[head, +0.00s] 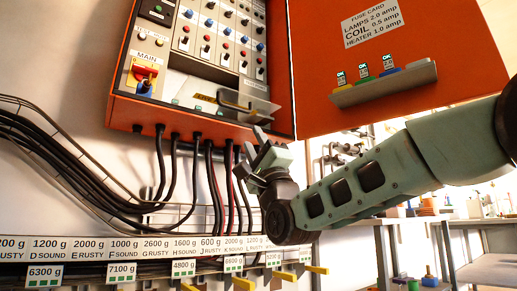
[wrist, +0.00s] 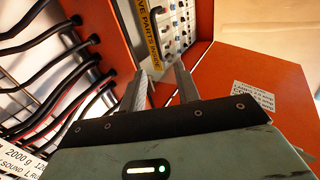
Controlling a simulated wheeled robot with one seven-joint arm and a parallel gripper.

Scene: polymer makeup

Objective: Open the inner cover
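The orange cabinet (head: 121,112) hangs on the wall with its door (head: 400,35) swung open to the right. Inside is a grey panel of switches and knobs (head: 215,35). At its lower part is a pale cover area (head: 190,88), with a grey ledge-like plate (head: 247,103) at its right. In the wrist view a yellow strip (wrist: 148,30) reads "PARTS INSIDE". I cannot tell exactly where the inner cover's edges lie. My gripper (head: 268,143) is just below the cabinet's lower right corner. In the wrist view my gripper (wrist: 160,88) has its fingers apart, with nothing held between them.
Black cables (head: 160,165) run from the cabinet's underside to the left. A labelled weight rail (head: 130,247) with yellow hooks is below. The door carries a small shelf (head: 385,84) with coloured fuses marked OK. Benches (head: 490,270) stand at the right.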

